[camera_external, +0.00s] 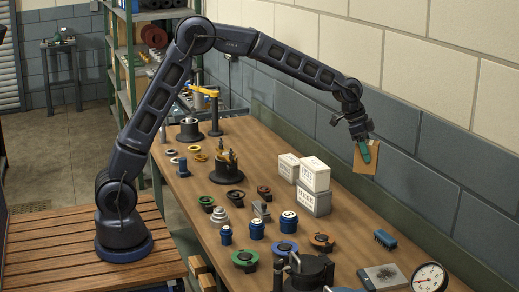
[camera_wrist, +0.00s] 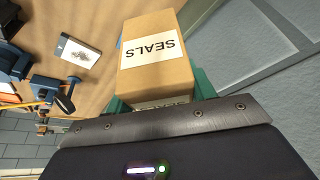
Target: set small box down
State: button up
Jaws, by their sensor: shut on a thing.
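The small brown cardboard box (camera_external: 357,163) hangs in the air over the far right side of the workbench, close to the wall. In the wrist view the same box (camera_wrist: 155,75) shows a white label reading "SEALS". My gripper (camera_external: 366,151) is shut on it, with green fingers on either side of the box in the wrist view (camera_wrist: 160,92). The box is clear of the bench top in the external view. Its far underside is hidden.
The wooden workbench (camera_external: 345,238) has a bare stretch at its right middle. A blue brush (camera_external: 385,239), grey plate (camera_external: 384,277) and dial gauge (camera_external: 429,277) lie nearer the front. Several round parts crowd the left.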

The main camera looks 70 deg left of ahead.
jog(key=shift+w+d+f, duration=0.15)
jog(key=shift+w+d, duration=0.05)
jog(key=shift+d, duration=0.4)
jog(key=shift+d+f+m, duration=0.2)
jog(key=shift+f+m, duration=0.1)
jog(key=shift+f, duration=0.05)
notch_tip(320, 180, down, 19)
jog(key=shift+w+f, duration=0.1)
jog(key=shift+f, duration=0.05)
jog(key=shift+f, duration=0.15)
jog(key=o, duration=1.2)
